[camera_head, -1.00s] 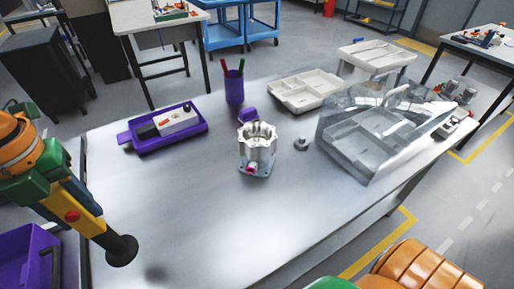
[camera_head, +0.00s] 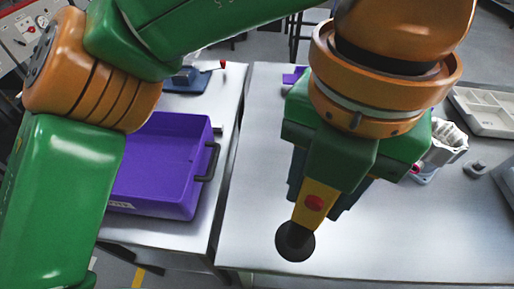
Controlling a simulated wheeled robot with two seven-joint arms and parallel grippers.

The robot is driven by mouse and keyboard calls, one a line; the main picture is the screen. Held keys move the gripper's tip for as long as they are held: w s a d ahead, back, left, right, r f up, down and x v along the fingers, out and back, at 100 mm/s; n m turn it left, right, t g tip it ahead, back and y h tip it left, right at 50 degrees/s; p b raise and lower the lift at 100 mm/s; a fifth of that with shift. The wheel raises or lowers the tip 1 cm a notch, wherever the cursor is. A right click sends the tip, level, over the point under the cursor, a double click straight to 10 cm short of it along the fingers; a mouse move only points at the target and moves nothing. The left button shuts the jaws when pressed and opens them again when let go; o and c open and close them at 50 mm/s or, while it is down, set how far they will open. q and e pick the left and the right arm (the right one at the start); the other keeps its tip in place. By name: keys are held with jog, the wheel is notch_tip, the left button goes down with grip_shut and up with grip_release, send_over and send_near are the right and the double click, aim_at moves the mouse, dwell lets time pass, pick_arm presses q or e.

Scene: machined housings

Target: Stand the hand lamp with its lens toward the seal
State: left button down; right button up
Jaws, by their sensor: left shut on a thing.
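The hand lamp (camera_head: 312,202) is yellow with a red button and a dark round head at its lower end. My left gripper (camera_head: 322,189) is shut on it and holds it over the front left part of the grey table. The lamp hangs tilted, head down, and the gripper hides its upper part. I cannot tell whether the head touches the table. The pale machined housing (camera_head: 446,140) stands to the right, partly hidden by my left gripper. A small pink-red part (camera_head: 415,168) shows low on its left side; I cannot tell if this is the seal. My right gripper is out of view.
A purple bin (camera_head: 160,176) with a dark handle sits on a separate surface to the left, across a gap. A small grey knob-like part (camera_head: 475,168) and a pale divided tray (camera_head: 485,112) lie right of the housing. The table's front middle is clear.

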pick_arm(q)
jog(key=w+a+f+p, duration=0.2)
jog(key=w+f+p, duration=0.3)
jog(key=w+f, duration=0.8)
jog(key=shift+w+a, duration=0.25)
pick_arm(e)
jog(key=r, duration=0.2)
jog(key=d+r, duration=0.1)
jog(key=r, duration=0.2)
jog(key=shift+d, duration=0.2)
pick_arm(q)
jog(key=shift+f, duration=0.1)
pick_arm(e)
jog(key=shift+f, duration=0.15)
pick_arm(q)
jog(key=shift+f, duration=0.15)
jog(key=shift+c, duration=2.2)
grip_release()
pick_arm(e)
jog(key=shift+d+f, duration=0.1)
